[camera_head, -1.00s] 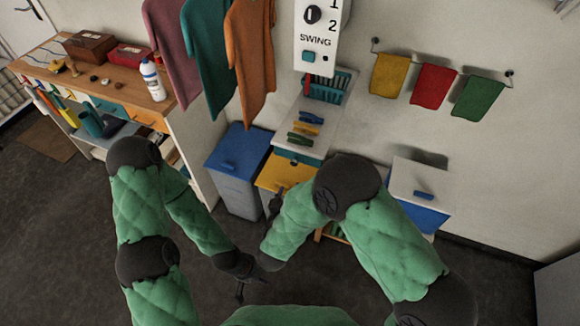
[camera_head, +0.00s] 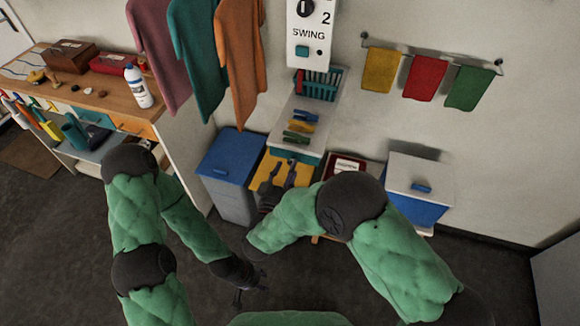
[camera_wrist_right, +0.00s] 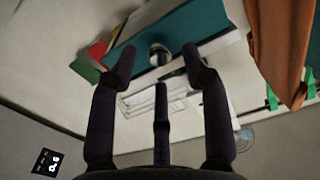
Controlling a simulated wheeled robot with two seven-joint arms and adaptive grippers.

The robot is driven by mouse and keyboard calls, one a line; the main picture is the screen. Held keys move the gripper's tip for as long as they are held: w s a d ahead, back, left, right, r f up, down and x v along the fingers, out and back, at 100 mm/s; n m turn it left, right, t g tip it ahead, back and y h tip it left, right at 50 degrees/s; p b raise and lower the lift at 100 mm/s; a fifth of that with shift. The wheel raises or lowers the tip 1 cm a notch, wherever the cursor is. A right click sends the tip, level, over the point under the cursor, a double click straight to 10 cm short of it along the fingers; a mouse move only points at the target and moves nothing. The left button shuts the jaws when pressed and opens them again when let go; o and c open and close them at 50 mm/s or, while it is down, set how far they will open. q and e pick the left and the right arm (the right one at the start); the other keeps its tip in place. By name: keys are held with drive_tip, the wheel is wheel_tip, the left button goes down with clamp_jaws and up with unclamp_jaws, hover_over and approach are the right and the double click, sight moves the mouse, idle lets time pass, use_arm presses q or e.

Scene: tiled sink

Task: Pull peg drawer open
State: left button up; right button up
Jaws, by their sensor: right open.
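The peg drawer (camera_head: 312,158) has a teal front under the white top that holds coloured pegs (camera_head: 300,126). In the right wrist view its teal front (camera_wrist_right: 205,30) shows with a round metallic knob (camera_wrist_right: 159,52). My right gripper (camera_head: 280,172) is in front of the drawer, over the yellow surface. Its fingers are open in the wrist view (camera_wrist_right: 158,62), with the knob appearing between the fingertips. I cannot tell whether they touch it. My left gripper (camera_head: 250,294) hangs low over the floor, away from the drawer, its fingers apart and empty.
A blue-lidded bin (camera_head: 227,160) stands left of the drawer unit. A white-lidded blue box (camera_head: 420,180) stands to the right. Hanging shirts (camera_head: 238,60) are at the upper left, and a wooden-topped bench (camera_head: 105,105) is further left.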

drive_tip(key=shift+x, duration=1.25)
clamp_jaws()
drive_tip(key=shift+s+a, duration=0.1)
